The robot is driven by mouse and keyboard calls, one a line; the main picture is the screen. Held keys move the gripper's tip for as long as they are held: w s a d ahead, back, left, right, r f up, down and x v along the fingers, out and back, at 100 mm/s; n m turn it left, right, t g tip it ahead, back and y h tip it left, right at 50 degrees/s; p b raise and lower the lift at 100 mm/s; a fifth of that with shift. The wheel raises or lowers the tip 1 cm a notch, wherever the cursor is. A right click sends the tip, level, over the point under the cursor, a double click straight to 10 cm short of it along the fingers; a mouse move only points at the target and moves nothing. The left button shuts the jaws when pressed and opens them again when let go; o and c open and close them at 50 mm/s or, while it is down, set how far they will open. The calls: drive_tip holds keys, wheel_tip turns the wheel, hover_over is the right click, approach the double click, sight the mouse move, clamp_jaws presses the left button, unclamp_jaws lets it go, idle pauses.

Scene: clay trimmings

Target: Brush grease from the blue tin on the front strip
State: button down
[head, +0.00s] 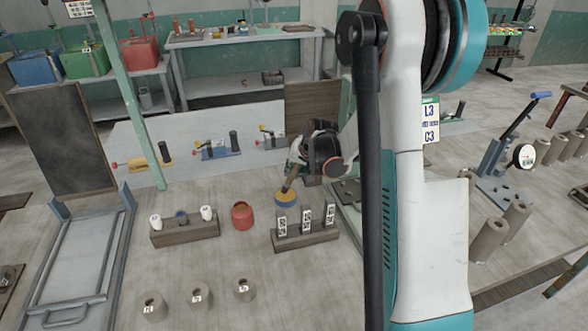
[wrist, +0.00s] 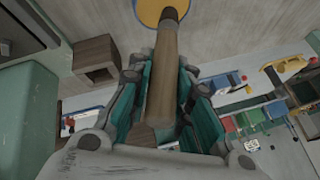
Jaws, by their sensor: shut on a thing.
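The blue tin (head: 286,206) stands just behind the label rack, with a yellow-orange surface at its top. It also shows at the top edge of the wrist view (wrist: 138,12). My gripper (wrist: 163,95) is shut on the wooden handle of a brush (wrist: 164,70), which points at the tin. In the head view my gripper (head: 296,172) is above the tin, and the brush (head: 288,185) slants down to its opening. The brush tip is hidden, so I cannot tell how deep it is. I cannot tell which surface is the front strip.
A red tin (head: 242,216) stands left of the blue one. A rack (head: 306,240) with upright label cards is close in front of the tin. Several grey cylinders (head: 196,296) stand nearer, with bare surface between.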

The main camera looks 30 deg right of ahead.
drive_tip(key=shift+f+b, duration=0.6)
drive_tip(key=shift+f, duration=0.05)
idle(1.7)
drive_tip(key=shift+r, duration=0.1)
wheel_tip(320, 180, up, 7)
drive_tip(key=p, duration=0.4)
idle(0.5)
idle(0.7)
